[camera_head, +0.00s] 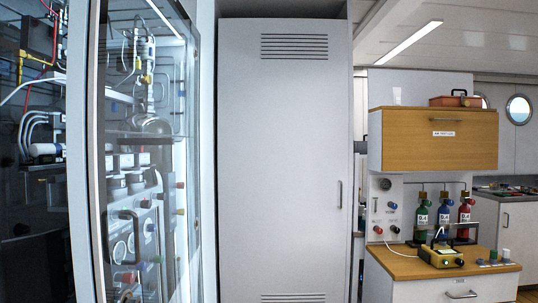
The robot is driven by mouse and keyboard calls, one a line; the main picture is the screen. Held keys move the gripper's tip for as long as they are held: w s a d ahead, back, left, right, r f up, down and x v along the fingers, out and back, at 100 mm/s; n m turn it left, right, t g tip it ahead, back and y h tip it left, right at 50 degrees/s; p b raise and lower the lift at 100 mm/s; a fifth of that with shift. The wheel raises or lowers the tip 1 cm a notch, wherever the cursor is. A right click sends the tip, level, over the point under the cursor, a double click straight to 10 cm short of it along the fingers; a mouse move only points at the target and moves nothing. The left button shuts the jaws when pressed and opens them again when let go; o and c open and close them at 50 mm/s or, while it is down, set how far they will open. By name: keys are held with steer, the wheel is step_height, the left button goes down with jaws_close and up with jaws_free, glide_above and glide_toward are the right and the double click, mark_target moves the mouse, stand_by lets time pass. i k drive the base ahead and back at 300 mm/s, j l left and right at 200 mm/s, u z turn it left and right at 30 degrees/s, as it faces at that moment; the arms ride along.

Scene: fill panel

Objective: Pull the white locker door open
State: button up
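The white locker door (280,160) stands upright in the middle of the head view and looks shut in its frame. It has louvred vents at the top and bottom. A small vertical handle (340,194) sits near its right edge, a little below mid-height. My gripper does not show in this view. Nothing hides the door face, but its bottom edge is out of the picture.
A glass-fronted cabinet (128,215) with a dark handle stands to the left, its panel edge near the locker. To the right are a wooden wall cupboard (432,150), several coloured bottles and a wood-topped counter (400,264) with a yellow device (440,257).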

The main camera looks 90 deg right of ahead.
mark_target(284, 109)
steer(key=i+l+z, duration=0.1)
steer(key=z, duration=2.65)
steer(key=i+l, duration=0.35)
steer(key=i, duration=0.15)
steer(key=i+l, duration=0.35)
steer(key=i, duration=0.15)
steer(key=i+l+z, duration=0.1)
steer(key=i+l, duration=0.25)
steer(key=i, duration=0.15)
steer(key=i+l, duration=0.3)
steer(key=i, duration=0.2)
